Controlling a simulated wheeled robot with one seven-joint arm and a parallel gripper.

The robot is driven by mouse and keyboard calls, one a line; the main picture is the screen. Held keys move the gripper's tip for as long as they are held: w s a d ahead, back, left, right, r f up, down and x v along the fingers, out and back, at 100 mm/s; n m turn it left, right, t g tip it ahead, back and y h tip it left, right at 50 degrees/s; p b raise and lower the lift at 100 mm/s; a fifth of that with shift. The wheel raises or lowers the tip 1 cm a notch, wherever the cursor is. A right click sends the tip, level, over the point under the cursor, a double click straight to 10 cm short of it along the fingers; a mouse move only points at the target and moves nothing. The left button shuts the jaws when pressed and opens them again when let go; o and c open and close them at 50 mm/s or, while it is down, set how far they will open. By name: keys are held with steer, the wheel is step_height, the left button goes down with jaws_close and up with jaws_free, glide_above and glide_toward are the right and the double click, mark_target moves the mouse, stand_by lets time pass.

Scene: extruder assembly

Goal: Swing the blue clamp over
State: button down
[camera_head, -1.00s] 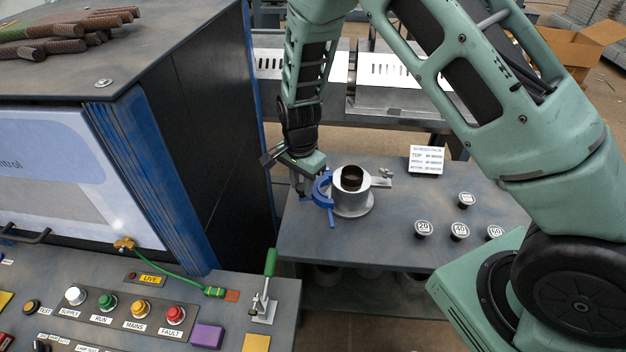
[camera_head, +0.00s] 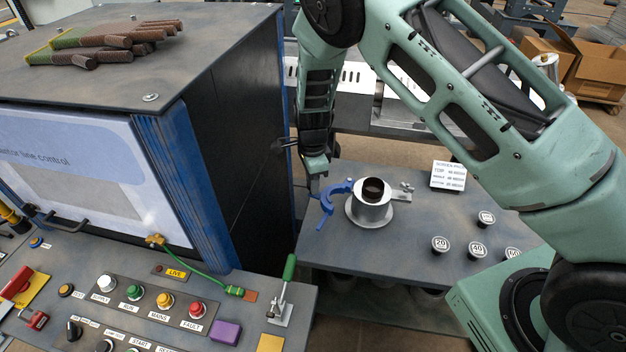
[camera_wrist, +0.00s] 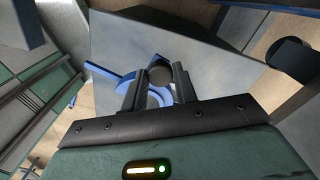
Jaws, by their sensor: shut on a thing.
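The blue clamp (camera_head: 327,200) is a curved, hooked piece at the left of the grey metal barrel (camera_head: 372,212). Its upper end reaches close to the barrel, and its lower end juts toward the front left. A gap shows between its curve and the barrel's side. My gripper (camera_head: 315,187) points down at the clamp's left side and is shut on it; the exact contact is hard to see. In the wrist view, the blue clamp (camera_wrist: 154,97) shows between and beside my gripper's fingers (camera_wrist: 158,70), with the barrel's dark opening beyond.
The barrel stands on a grey table with a metal latch (camera_head: 402,190) at its right. Several round numbered weights (camera_head: 440,244) and a white sign (camera_head: 448,175) are to the right. A tall dark cabinet (camera_head: 235,130) stands close on the left. A control panel with a green-handled lever (camera_head: 289,268) is in front.

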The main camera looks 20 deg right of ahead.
steer(key=shift+w+r, duration=0.1)
steer(key=shift+w, duration=0.05)
steer(key=c, duration=1.1)
jaws_free()
step_height(320, 180, up, 17)
steer(key=b, duration=0.1)
steer(key=shift+r, duration=0.15)
